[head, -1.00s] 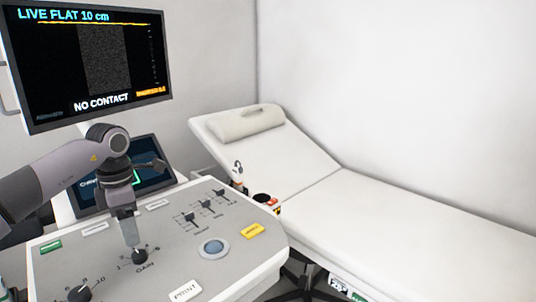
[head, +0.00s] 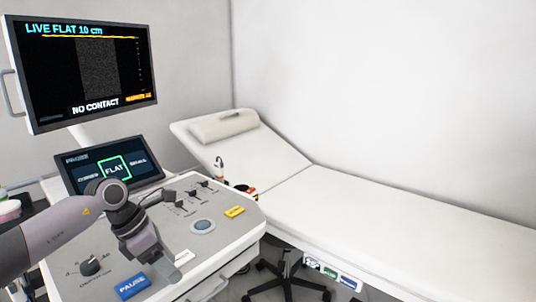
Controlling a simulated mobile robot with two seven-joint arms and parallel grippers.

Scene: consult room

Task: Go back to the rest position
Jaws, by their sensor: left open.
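My left gripper (head: 165,270) hangs from my grey arm, which comes in from the left. It is over the near part of the ultrasound console panel (head: 228,232) and is open, with nothing seen between its fingers. The arm and gripper hide part of the panel; the gain knob is not visible. My right gripper is not in view.
A dark knob (head: 90,265), a blue PAUSE button (head: 132,286) and a yellow button (head: 235,211) are on the panel. A touch screen (head: 140,152) and monitor (head: 85,75) stand behind. A white examination couch (head: 400,240) is at right, a stool (head: 288,275) below it.

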